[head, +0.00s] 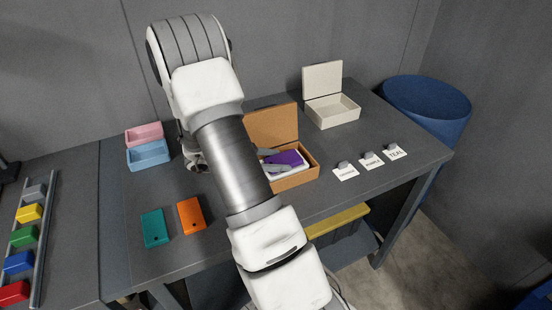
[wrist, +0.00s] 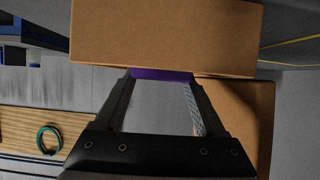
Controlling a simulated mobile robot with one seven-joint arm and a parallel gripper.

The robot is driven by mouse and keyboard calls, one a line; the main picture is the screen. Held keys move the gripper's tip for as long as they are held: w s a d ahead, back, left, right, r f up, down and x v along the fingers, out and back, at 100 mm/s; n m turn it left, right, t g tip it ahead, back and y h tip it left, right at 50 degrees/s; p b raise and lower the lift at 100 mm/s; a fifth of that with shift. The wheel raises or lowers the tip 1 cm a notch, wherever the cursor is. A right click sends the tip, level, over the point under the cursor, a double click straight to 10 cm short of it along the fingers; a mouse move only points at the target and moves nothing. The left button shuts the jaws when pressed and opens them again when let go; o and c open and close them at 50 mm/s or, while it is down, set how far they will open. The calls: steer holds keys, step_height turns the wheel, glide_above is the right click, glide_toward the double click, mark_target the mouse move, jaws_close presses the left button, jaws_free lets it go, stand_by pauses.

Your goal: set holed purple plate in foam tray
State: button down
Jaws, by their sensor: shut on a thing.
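The purple plate (head: 287,159) is at the open cardboard box (head: 296,181), over a white foam tray (head: 302,169) inside it. My gripper (head: 270,161) is shut on the plate's left side, its fingers reaching into the box. In the wrist view the purple plate (wrist: 161,74) shows as a thin strip between the fingertips (wrist: 160,78), with the brown box wall (wrist: 165,35) beyond. I cannot tell whether the plate touches the foam. Its hole is not visible. My arm hides part of the box's left side.
A teal plate (head: 155,228) and an orange plate (head: 191,215) lie front left. Pink (head: 144,134) and blue (head: 148,154) bins stand back left. A cream open box (head: 333,110) is behind, with label cards (head: 346,173) at right. A blue barrel (head: 428,105) stands beyond the table.

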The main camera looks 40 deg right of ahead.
steer(key=shift+r+p, duration=0.1)
steer(key=shift+p, duration=0.25)
stand_by(0.5)
jaws_free()
steer(key=shift+a, duration=0.1)
steer(key=v, duration=1.7)
steer(key=shift+p, duration=0.35)
steer(key=shift+a, duration=0.1)
